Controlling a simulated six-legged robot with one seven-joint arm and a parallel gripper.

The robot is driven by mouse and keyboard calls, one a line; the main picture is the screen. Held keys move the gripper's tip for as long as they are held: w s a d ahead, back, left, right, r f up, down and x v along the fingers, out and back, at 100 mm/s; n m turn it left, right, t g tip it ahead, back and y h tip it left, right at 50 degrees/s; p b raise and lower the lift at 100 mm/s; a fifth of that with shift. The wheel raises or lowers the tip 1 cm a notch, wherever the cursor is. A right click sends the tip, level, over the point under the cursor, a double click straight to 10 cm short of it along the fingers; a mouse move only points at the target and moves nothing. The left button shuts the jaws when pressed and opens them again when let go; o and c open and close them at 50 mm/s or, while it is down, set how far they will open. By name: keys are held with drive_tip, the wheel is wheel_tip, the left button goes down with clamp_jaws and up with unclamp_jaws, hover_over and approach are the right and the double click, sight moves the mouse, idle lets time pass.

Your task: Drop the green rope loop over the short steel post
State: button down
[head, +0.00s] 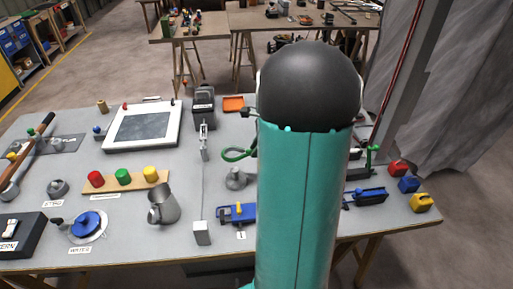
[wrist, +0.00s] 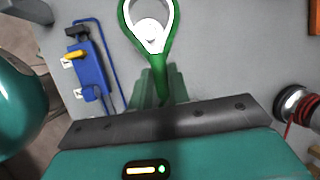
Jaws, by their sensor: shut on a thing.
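The green rope loop (head: 236,154) sticks out left from behind my arm in the head view. In the wrist view the loop (wrist: 173,30) is an open teardrop, its narrow end in my gripper (wrist: 158,88). The gripper is shut on it; the head view hides the gripper behind my arm. The short steel post (head: 236,179) stands upright on the grey table, just below the loop in the head view. In the wrist view the post (wrist: 150,36) shows inside the loop's outline. The loop looks above the post, apart from it; the exact height gap is hard to tell.
A blue device with a yellow part (head: 238,213) lies in front of the post; it also shows in the wrist view (wrist: 90,68). An orange tray (head: 233,104) lies behind.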

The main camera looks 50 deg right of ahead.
drive_tip(key=shift+s+r, duration=0.1)
drive_tip(key=shift+s, duration=0.05)
drive_tip(key=shift+d+f, duration=0.2)
drive_tip(key=shift+w+a+f, duration=0.1)
drive_tip(key=shift+w+f, duration=0.05)
drive_tip(key=shift+w, duration=0.05)
drive_tip(key=shift+s+a+f, duration=0.1)
drive_tip(key=shift+s+f, duration=0.15)
drive_tip(key=shift+f, duration=1.8)
drive_tip(key=shift+f, duration=2.95)
idle(1.1)
